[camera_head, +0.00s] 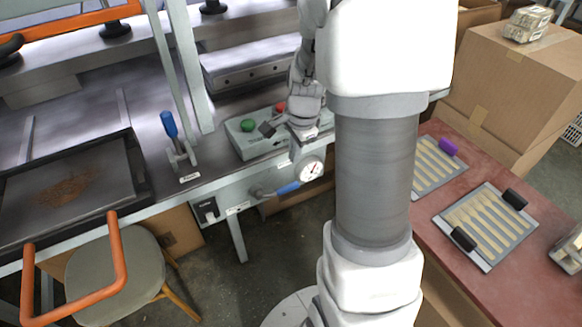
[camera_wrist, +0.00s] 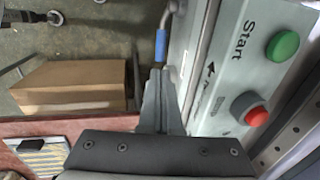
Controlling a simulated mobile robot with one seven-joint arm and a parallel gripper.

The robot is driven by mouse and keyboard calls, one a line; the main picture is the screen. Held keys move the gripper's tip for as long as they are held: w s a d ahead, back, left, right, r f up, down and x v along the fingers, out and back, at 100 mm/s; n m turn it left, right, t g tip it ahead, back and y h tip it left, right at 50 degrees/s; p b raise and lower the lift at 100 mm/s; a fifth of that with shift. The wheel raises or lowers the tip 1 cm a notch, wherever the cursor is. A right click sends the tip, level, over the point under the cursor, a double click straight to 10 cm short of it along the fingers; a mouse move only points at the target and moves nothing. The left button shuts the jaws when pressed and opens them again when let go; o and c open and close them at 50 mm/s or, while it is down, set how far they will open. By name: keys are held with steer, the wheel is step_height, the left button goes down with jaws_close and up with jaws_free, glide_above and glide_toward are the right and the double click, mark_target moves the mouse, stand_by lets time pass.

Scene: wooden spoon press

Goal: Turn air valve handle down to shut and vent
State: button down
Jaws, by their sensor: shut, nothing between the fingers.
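The air valve (camera_head: 258,191) is on the front panel below the bench edge. Its blue-sleeved handle (camera_head: 287,188) points sideways to the right, roughly level, toward a round pressure gauge (camera_head: 311,168). In the wrist view the blue handle (camera_wrist: 161,46) shows just beyond the fingertips, beside the panel edge. My gripper (camera_head: 267,129) is above the bench edge, near the button box, higher than the handle. In the wrist view my gripper (camera_wrist: 160,75) has its fingers together with nothing between them. I cannot tell from these views whether the fingertips touch the handle.
The button box (camera_head: 240,142) has a green button (camera_wrist: 282,46) and a red button (camera_wrist: 257,116) close beside my fingers. An upright blue lever (camera_head: 169,125) stands left on the bench. A stool (camera_head: 115,275) is at lower left. Trays (camera_head: 485,225) lie on the red table at right.

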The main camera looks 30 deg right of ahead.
mark_target(293, 188)
steer(key=w+f+b, duration=0.1)
steer(key=f, duration=0.3)
steer(key=f+b, duration=0.1)
steer(key=f, duration=0.3)
steer(key=w+f+b, duration=0.1)
steer(key=f, duration=0.4)
steer(key=shift+w, duration=0.3)
steer(key=shift+f+b, duration=0.1)
steer(key=shift+b, duration=0.3)
steer(key=shift+d+f+y+b, duration=0.3)
steer(key=shift+f+y+b, duration=0.2)
steer(key=shift+y+b, duration=0.2)
steer(key=f+y+b, duration=0.2)
steer(key=shift+d+y, duration=0.25)
steer(key=shift+y, duration=0.05)
steer(key=shift+f+m+y+b, duration=0.3)
steer(key=shift+f+y+b, duration=0.15)
steer(key=shift+f+y, duration=0.35)
steer(key=a+f+m+y+b, duration=0.1)
steer(key=a+f+y, duration=0.4)
steer(key=f+y, duration=0.2)
steer(key=shift+a+f+y+b, duration=0.3)
steer(key=shift+y+b, duration=0.05)
steer(key=shift+y, duration=0.25)
steer(key=shift+s+a, duration=0.15)
